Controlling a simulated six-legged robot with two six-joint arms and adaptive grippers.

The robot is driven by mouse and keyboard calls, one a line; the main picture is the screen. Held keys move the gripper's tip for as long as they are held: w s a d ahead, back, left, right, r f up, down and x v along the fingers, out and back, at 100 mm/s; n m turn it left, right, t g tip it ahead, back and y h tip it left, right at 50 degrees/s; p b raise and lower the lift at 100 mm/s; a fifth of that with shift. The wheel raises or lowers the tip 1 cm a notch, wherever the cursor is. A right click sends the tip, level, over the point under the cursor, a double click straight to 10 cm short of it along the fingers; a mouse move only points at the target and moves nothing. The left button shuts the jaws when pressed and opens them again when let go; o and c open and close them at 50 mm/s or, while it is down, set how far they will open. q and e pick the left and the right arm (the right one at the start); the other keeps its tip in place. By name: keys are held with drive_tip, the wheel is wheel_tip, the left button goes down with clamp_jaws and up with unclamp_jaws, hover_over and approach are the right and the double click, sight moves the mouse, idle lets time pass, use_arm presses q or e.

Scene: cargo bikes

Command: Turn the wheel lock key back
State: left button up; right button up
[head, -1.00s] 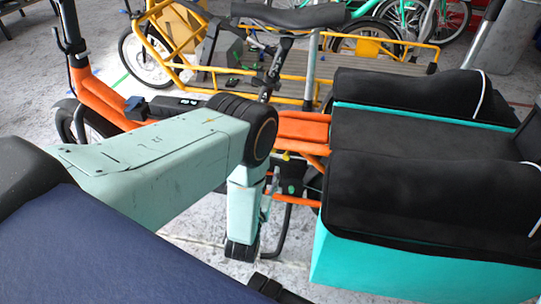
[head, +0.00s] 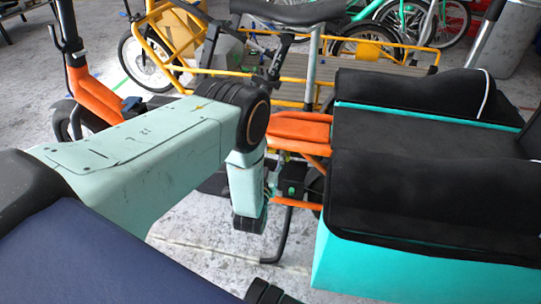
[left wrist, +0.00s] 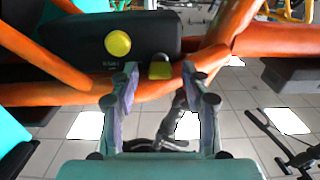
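In the left wrist view a black lock box (left wrist: 95,40) with a round yellow knob (left wrist: 117,43) sits by the orange bike frame (left wrist: 150,95). A small yellow piece, perhaps the key (left wrist: 160,68), sticks out beside the box, in line with the gap between my fingers. My left gripper (left wrist: 161,105) is open, with nothing seen between its fingertips, and looks a little short of the yellow piece. In the head view my left forearm hides most of this gripper.
A teal cargo box (head: 400,260) with black padding (head: 420,195) stands right of my left arm. A black saddle (head: 290,12) and a yellow cargo bike (head: 395,42) are behind. Bare floor (head: 195,235) shows below the arm.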

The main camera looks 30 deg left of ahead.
use_arm(q)
clamp_jaws()
drive_tip(key=shift+n, duration=0.3)
drive_tip(key=n+p, duration=0.3)
drive_tip(key=n, duration=1.4)
drive_tip(key=shift+s+f, duration=0.1)
idle(0.3)
drive_tip(key=shift+n, duration=0.3)
idle(0.3)
drive_tip(key=shift+o, duration=0.2)
unclamp_jaws()
